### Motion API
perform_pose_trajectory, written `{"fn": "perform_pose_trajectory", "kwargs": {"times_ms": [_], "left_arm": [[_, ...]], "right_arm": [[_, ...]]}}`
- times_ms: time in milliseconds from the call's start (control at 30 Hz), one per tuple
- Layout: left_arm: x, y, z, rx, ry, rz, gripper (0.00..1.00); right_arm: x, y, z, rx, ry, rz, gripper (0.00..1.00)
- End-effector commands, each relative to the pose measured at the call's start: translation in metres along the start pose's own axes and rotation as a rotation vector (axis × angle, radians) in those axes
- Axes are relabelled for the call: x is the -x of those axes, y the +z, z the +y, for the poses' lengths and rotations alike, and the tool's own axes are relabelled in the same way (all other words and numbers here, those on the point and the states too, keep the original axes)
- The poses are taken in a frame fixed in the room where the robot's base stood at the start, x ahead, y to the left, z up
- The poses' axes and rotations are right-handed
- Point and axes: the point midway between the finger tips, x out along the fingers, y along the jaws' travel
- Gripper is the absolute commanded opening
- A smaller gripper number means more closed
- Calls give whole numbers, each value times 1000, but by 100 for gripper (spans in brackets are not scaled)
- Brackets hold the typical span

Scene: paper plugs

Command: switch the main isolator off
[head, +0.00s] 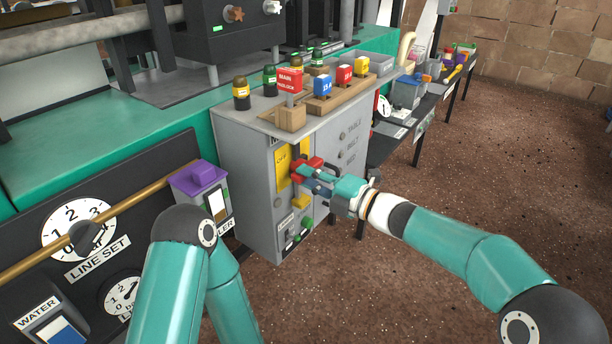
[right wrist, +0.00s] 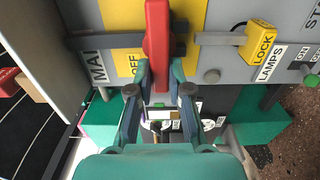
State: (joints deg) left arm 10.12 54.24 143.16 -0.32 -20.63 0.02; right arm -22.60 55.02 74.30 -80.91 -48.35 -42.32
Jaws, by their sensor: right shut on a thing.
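The main isolator is on the front of a grey cabinet (head: 245,165). It has a red handle (head: 312,162) over a yellow plate (head: 282,168) marked OFF. The red handle also shows in the right wrist view (right wrist: 157,40), with the yellow plate (right wrist: 122,45) behind it and a label reading "MAI" (right wrist: 97,68) beside it. My right gripper (head: 308,173) is shut on the handle, its fingers on both sides of the handle's near end. The fingers partly hide the handle in the head view. My left arm shows at the lower left, but its gripper is out of view.
A yellow LOCK piece (right wrist: 258,42) sits on a bar beside the handle. A red-topped tag on a wooden block (head: 290,115) stands on the cabinet top with several coloured blocks and stamps. A purple-topped box (head: 198,177) stands left. Open floor lies right.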

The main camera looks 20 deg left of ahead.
Motion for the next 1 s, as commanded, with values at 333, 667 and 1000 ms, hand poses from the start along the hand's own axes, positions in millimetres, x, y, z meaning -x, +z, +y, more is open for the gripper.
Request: {"fn": "perform_pose_trajectory", "kwargs": {"times_ms": [333,667,1000], "left_arm": [[0,0,0,0,0,0,40],[0,0,0,0,0,0,40],[0,0,0,0,0,0,40]], "right_arm": [[1,3,-3,-1,-6,-8,44],[5,2,-1,-2,-3,-6,44],[62,5,-2,-3,-4,-10,44]]}}
